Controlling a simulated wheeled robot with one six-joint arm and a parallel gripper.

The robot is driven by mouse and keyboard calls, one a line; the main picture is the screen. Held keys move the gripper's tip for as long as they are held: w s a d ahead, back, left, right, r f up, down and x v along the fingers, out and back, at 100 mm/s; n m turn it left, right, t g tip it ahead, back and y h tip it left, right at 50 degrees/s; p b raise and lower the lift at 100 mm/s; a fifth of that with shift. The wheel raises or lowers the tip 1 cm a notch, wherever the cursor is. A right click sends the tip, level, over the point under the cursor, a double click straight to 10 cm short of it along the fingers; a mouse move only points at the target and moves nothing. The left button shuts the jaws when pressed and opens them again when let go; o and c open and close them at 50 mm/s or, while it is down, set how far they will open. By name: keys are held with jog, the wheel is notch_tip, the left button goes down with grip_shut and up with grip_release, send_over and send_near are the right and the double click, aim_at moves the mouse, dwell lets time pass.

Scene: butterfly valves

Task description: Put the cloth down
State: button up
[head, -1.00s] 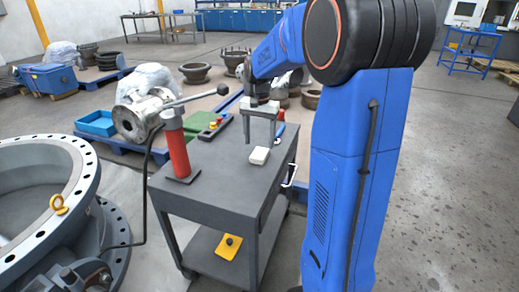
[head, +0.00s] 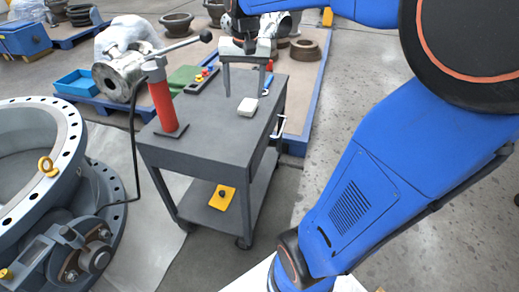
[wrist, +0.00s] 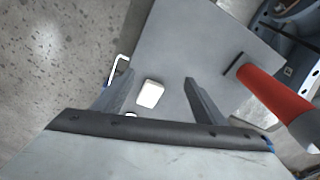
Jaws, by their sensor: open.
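The cloth is a small white folded block (head: 247,106) lying flat on the grey cart's top (head: 215,130), near its right side. It also shows in the wrist view (wrist: 150,94), between and beyond my two fingers. My gripper (head: 244,90) is open and empty above the cart top, a little behind and above the cloth as the head view shows it. In the wrist view the fingers of my gripper (wrist: 156,88) are spread wide, and neither touches the cloth.
A red cylinder (head: 163,105) stands on the cart's left part, with a long-handled lever (head: 185,44) near its top. A control box with coloured buttons (head: 201,80) lies at the cart's back. A large flanged ring (head: 70,128) stands at left. Floor at right is clear.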

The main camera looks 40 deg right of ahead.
jog(key=s+a+f+n+t, duration=0.1)
jog(key=s+a+f+n, duration=0.2)
jog(key=s, duration=0.6)
jog(key=s+a+f+n+t, duration=0.2)
jog(key=s+a+f+n, duration=0.1)
jog(key=s, duration=0.7)
jog(key=shift+s+a+f+n, duration=0.2)
jog(key=shift+a+f+n, duration=0.3)
jog(key=shift+a, duration=0.45)
jog(key=shift+o, duration=0.5)
